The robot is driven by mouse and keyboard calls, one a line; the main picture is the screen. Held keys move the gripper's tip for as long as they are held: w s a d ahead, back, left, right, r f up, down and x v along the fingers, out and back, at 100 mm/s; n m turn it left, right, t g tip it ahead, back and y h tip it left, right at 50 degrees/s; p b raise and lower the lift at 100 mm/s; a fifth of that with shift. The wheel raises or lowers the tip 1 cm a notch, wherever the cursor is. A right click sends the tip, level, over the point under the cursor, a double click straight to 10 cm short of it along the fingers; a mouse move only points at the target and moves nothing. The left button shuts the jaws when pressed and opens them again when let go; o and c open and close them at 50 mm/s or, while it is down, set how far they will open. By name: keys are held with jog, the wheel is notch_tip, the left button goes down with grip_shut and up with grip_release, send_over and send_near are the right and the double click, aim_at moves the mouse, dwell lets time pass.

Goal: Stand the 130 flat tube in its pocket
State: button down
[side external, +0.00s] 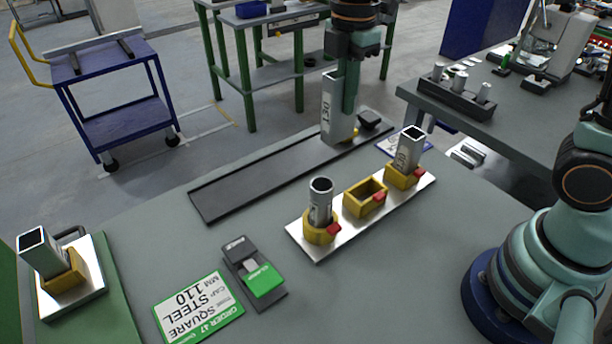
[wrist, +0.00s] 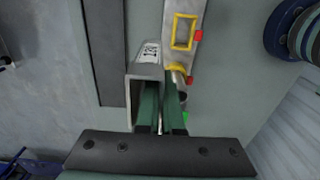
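The 130 flat tube (side external: 335,118) is a grey steel tube, upright by the far end of the dark runout channel. In the wrist view the tube (wrist: 149,55) shows its marked face and open top. My gripper (wrist: 164,112) has one green finger inside the tube mouth and one outside, shut on the wall between them. In the side view my gripper (side external: 351,100) covers part of the tube. Whether its foot touches anything is unclear. The empty yellow rectangular pocket (side external: 365,197) is the middle one on the metal plate (side external: 327,239); it also shows in the wrist view (wrist: 184,32).
A round tube (side external: 320,198) and a square tube (side external: 409,150) stand in the pockets either side. The runout channel (side external: 265,177) is empty along its near length. A green-and-black device (side external: 257,273), a sign (side external: 198,306) and another tube in a holder (side external: 43,255) are nearer.

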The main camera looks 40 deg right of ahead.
jog(key=s+d+f, duration=0.3)
jog(key=s, duration=0.3)
jog(key=shift+s+f, duration=0.3)
jog(key=shift+f, duration=0.05)
jog(key=shift+f, duration=0.1)
jog(key=shift+f, duration=2.8)
jog(key=shift+f, duration=2.55)
jog(key=c, duration=1)
grip_release()
notch_tip(320, 180, up, 12)
jog(key=shift+r, duration=0.1)
